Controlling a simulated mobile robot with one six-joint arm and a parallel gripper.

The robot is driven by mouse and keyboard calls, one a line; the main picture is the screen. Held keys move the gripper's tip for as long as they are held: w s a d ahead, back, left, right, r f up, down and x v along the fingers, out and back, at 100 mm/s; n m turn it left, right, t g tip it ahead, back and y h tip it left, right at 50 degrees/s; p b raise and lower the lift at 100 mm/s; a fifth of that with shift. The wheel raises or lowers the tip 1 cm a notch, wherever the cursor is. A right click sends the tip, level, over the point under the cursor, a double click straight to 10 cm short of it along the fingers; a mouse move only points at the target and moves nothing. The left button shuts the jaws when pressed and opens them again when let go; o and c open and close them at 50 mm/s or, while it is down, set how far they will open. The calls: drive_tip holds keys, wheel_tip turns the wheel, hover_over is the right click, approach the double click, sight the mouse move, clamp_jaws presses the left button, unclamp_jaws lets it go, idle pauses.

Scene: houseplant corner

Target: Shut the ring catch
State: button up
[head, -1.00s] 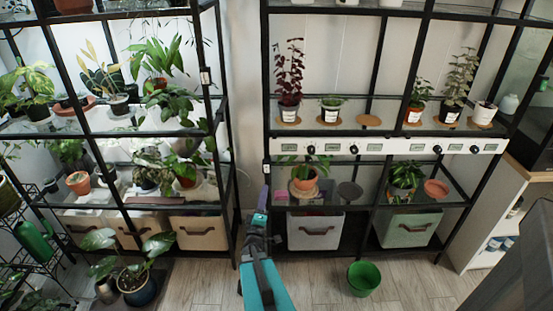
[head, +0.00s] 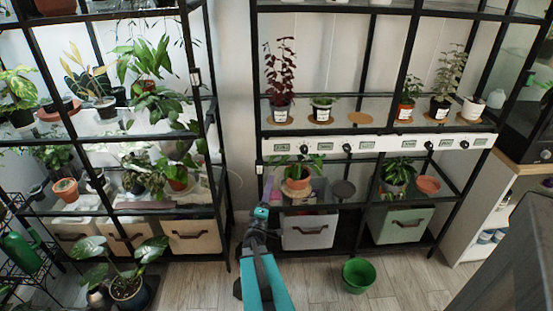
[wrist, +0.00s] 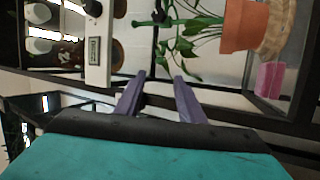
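My gripper (head: 267,184) is at the front left post of the right shelf rack, at the height of its lower glass shelf. In the wrist view its two purple fingers (wrist: 158,77) are apart with nothing seen held between them. A dark rack bar (wrist: 225,115) crosses behind the fingers. A small pale fitting (head: 259,167) sits on that post just above the fingertips. I cannot tell whether it is the ring catch; no ring shape can be made out, and the catch may be hidden by the fingers.
A potted plant (head: 297,182) stands on the lower shelf close right of my gripper; its terracotta pot (wrist: 243,25) shows in the wrist view. A white label rail (head: 385,145) runs above. A green pot (head: 359,275) stands on the floor. A gap separates the two racks.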

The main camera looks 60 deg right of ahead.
drive_tip(key=p+x, duration=0.2)
drive_tip(key=x, duration=1)
drive_tip(key=shift+d, duration=0.2)
drive_tip(key=shift+w+r, duration=0.1)
clamp_jaws()
